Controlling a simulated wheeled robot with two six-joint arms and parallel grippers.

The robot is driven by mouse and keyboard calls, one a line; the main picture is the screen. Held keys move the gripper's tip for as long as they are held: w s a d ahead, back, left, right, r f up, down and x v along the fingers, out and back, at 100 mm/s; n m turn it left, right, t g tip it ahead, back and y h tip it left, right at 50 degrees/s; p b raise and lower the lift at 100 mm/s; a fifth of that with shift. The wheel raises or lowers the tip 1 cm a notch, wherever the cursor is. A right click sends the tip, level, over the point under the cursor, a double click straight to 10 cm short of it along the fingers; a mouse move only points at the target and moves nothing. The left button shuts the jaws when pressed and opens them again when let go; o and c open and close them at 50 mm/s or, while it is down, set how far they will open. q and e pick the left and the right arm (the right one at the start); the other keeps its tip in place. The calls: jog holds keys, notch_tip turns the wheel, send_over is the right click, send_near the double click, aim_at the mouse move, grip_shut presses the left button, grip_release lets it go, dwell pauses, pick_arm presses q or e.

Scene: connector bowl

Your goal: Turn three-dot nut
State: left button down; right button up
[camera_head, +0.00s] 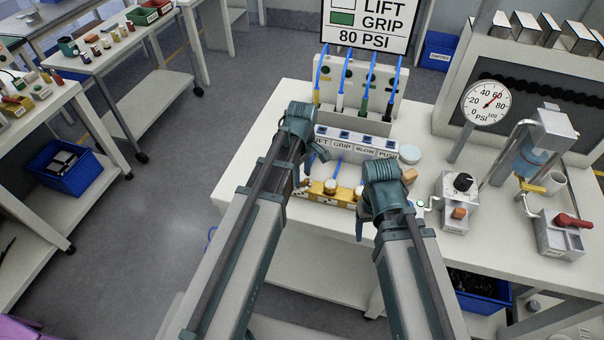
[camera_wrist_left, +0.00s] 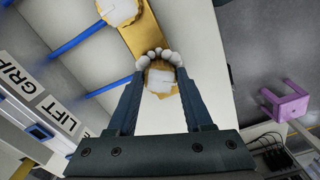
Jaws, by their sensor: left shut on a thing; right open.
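A yellow manifold block (camera_head: 318,197) stands at the front edge of the white table, with brass nuts on it and blue tubes behind. In the left wrist view, my left gripper (camera_wrist_left: 160,62) is shut around a brass nut (camera_wrist_left: 160,80) with a pale top at the end of the yellow block (camera_wrist_left: 143,35). Another nut (camera_wrist_left: 118,10) is farther along the block. Dot marks on the gripped nut cannot be made out. In the head view, my left gripper is mostly hidden behind its wrist. My right gripper (camera_head: 362,222) is open, pointing down near the block's right end.
A panel labelled LIFT, GRIP, BLOW, PUSH (camera_head: 355,143) stands behind the block. A gauge (camera_head: 486,102), a knob box (camera_head: 459,195) and a red-handled valve (camera_head: 562,232) stand to the right. A sign (camera_head: 368,20) reads 80 PSI. A blue bin (camera_head: 478,292) is below.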

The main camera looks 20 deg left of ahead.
pick_arm(q)
jog(key=m, duration=0.7)
jog(key=shift+s, duration=0.1)
jog(key=m, duration=0.3)
jog(key=shift+a+m, duration=0.1)
jog(key=shift+m, duration=0.2)
jog(key=m, duration=0.3)
jog(key=shift+m, duration=0.3)
jog(key=m, duration=0.3)
jog(key=shift+m, duration=0.3)
jog(key=m, duration=0.3)
jog(key=shift+a+m, duration=0.1)
jog(key=shift+m, duration=0.3)
jog(key=m, duration=0.3)
jog(key=shift+m, duration=2)
